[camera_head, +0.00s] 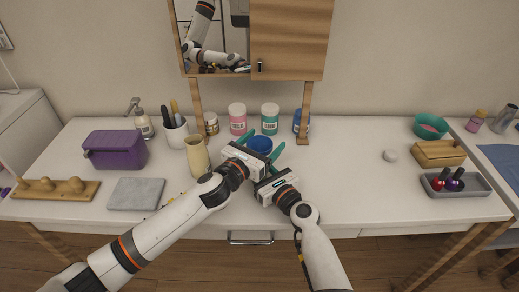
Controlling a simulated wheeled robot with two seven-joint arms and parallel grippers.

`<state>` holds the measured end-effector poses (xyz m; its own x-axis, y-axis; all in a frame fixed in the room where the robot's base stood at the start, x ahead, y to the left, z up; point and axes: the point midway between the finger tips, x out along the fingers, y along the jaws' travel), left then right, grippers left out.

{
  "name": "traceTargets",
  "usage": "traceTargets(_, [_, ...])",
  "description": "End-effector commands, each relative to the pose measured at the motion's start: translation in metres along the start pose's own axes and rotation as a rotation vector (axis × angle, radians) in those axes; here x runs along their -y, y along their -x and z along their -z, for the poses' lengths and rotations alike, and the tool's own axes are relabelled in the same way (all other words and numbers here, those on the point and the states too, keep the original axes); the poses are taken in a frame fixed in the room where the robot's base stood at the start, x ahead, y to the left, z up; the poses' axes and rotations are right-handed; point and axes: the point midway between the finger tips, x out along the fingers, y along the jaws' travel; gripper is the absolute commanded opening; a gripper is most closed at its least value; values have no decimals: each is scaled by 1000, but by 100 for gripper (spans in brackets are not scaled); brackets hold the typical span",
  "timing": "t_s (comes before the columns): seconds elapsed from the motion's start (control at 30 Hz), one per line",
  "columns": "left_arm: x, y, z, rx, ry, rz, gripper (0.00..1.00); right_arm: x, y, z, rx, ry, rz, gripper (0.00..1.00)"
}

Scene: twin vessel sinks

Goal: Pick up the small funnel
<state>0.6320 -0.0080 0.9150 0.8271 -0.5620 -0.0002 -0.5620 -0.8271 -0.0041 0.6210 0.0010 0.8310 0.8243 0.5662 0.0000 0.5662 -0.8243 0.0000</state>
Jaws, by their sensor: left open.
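I cannot make out a clear funnel shape; it may be hidden by my grippers or too small to tell. A blue round cup-like thing (260,144) stands at mid-table, just beyond my grippers, its lower part covered. My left gripper (261,147) is open, with teal fingers beside this blue thing; I cannot tell whether they touch it. My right gripper (272,166) is close against the left one, nearer the front edge. Its fingertips overlap the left gripper, so its opening is unclear.
A cream vase (197,157) stands close left of my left gripper. Pink (237,119) and teal (270,118) jars stand behind. A purple box (116,149) and grey slab (136,194) are left. A grey tray (470,188) with bottles is right.

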Motion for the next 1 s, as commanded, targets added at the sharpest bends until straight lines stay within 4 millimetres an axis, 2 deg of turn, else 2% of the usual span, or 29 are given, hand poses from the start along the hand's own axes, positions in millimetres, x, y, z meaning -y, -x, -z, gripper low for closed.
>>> traceTargets(0.07, [0,0,0,0,0,0,79,0,0,0,0,0,0,14])
traceTargets(0.1, [0,0,0,0,0,0,76,0,0,0,1,0,0,14])
traceTargets(0.37, [0,0,0,0,0,0,33,0,0,0,0,0,0,14])
traceTargets(0.73, [0,0,2,-1,-1,0,32,0,0,0,0,0,0,14])
traceTargets(1.0, [1,0,18,-3,-4,0,32,0,0,0,0,0,0,14])
